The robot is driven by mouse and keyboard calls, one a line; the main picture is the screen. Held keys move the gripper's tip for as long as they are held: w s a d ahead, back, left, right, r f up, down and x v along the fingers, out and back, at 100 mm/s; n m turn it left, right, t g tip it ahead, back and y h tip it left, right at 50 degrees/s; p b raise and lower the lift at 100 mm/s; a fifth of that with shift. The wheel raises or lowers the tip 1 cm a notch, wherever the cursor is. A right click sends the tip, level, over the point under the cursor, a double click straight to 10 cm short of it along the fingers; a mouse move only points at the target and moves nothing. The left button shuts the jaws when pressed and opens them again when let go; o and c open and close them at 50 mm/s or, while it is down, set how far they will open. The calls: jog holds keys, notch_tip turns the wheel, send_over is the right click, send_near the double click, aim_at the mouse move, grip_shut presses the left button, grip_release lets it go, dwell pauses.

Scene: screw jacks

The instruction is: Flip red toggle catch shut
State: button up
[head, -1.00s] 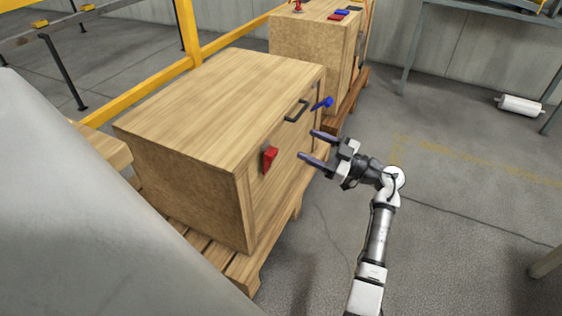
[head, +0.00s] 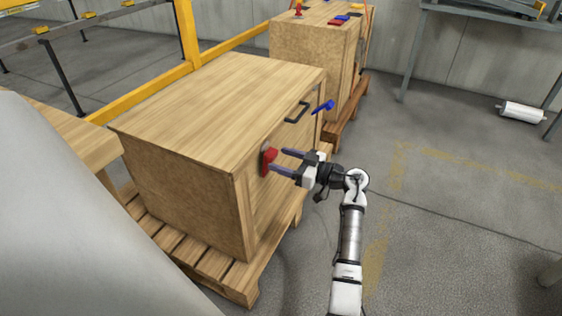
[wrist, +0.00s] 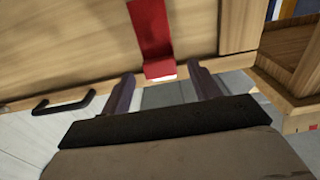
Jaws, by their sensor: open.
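The red toggle catch (head: 267,161) is on the front face of the near wooden crate (head: 190,105). In the wrist view the red catch (wrist: 152,38) runs down the wooden face and ends in a lip that stands out between my fingers. My gripper (head: 276,160) is open, its two dark purple fingers pointing at the crate front beside the catch. In the wrist view my gripper (wrist: 163,90) has one finger on each side of the catch's lip, with gaps visible and nothing held. Whether a fingertip touches the crate is unclear.
A black handle (head: 297,111) and a blue catch (head: 323,107) are on the same crate front. The crate stands on a wooden pallet (head: 205,263). A second crate (head: 305,50) stands behind. Open concrete floor lies to the right.

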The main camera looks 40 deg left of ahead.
jog(key=shift+s+a, duration=0.15)
jog(key=shift+a, duration=0.5)
